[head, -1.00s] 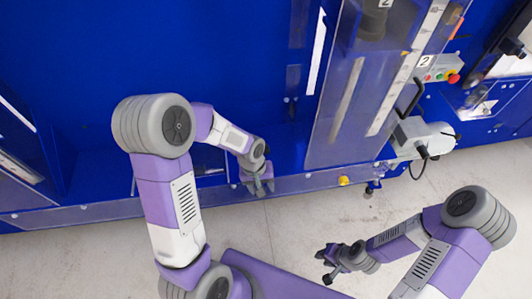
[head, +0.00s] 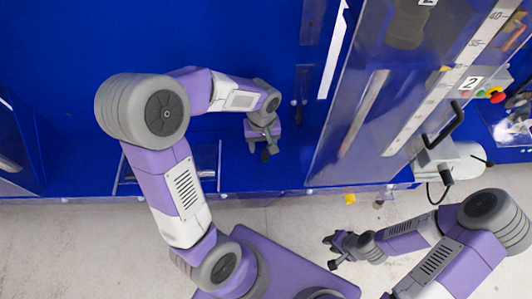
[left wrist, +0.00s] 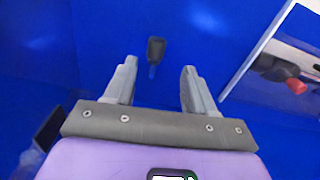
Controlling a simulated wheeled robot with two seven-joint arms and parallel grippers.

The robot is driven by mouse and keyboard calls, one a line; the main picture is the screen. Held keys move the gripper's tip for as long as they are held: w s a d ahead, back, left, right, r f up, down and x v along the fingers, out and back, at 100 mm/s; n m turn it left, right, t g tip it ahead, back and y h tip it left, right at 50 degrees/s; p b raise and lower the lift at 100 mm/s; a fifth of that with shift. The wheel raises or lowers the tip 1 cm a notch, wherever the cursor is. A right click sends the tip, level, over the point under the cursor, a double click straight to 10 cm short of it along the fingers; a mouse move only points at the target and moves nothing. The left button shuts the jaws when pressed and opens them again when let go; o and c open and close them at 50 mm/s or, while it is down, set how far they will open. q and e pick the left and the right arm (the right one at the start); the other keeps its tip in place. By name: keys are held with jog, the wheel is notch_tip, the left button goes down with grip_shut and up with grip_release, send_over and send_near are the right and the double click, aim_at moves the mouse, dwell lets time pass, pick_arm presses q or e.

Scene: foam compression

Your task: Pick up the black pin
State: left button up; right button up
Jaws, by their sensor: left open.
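A small black piece with a paler end, which looks like the black pin (left wrist: 155,48), shows in the left wrist view against the blue surface. It lies ahead of and between the fingers, apart from them. My left gripper (left wrist: 160,82) is open and empty. In the head view my left gripper (head: 259,152) hangs over the blue panel near its front edge. I cannot surely pick out the pin in the head view. My right gripper (head: 333,252) is off to the lower right over the floor, fingers apart and empty.
A clear guard panel (head: 345,120) with a ruler scale (head: 450,80) stands right of my left gripper. A grey clamp unit with a black handle (head: 450,158) is at the right. In the left wrist view a dark part with a red end (left wrist: 283,70) is at right. Blue surface around the gripper is open.

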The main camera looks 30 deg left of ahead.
aim_at(265, 153)
pick_arm(q)
jog(key=f, duration=0.1)
jog(key=f+b, duration=0.1)
jog(key=f, duration=0.1)
jog(key=f+b, duration=0.1)
jog(key=f, duration=0.1)
jog(key=shift+w+d, duration=0.15)
jog(key=shift+d, duration=0.1)
jog(key=shift+r, duration=0.1)
jog(key=shift+c, duration=0.3)
grip_shut()
